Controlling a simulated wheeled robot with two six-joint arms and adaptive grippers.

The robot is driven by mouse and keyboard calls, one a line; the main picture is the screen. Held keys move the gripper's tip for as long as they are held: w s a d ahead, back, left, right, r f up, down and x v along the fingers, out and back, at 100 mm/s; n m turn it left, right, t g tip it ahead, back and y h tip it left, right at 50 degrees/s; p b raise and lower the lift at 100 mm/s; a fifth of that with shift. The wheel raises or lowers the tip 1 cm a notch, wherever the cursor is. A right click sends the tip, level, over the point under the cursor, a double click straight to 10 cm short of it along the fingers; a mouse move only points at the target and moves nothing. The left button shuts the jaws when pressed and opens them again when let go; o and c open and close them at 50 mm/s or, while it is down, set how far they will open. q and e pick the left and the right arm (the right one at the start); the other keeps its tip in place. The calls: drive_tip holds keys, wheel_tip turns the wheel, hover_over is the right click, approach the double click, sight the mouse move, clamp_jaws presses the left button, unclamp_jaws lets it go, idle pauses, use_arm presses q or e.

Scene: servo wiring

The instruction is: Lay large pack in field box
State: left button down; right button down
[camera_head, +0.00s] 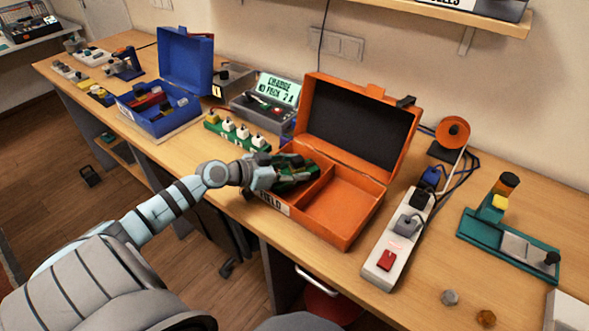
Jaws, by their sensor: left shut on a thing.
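The open orange field box (345,236) stands on the workbench, with its lid (385,115) raised at the back. A divider splits it, and the larger right compartment is empty. A green pack (301,174) is at the left compartment. My left gripper (287,178) is shut on it, reaching over the box's left wall. Gripper and wall hide part of the pack, so I cannot tell whether it touches the floor of the box. My right gripper is not in view.
A white power strip (384,262) with plugs lies just right of the box. A green strip of chargers (237,131) and a display unit (275,92) stand behind left. An open blue box (152,124) is further left. A teal stand (510,243) is at right.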

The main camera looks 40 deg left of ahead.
use_arm(q)
drive_tip(key=c, duration=0.8)
unclamp_jaws()
drive_tip(key=shift+r, duration=0.1)
wheel_tip(320, 180, up, 10)
drive_tip(key=shift+r, duration=0.1)
drive_tip(key=shift+d, duration=0.1)
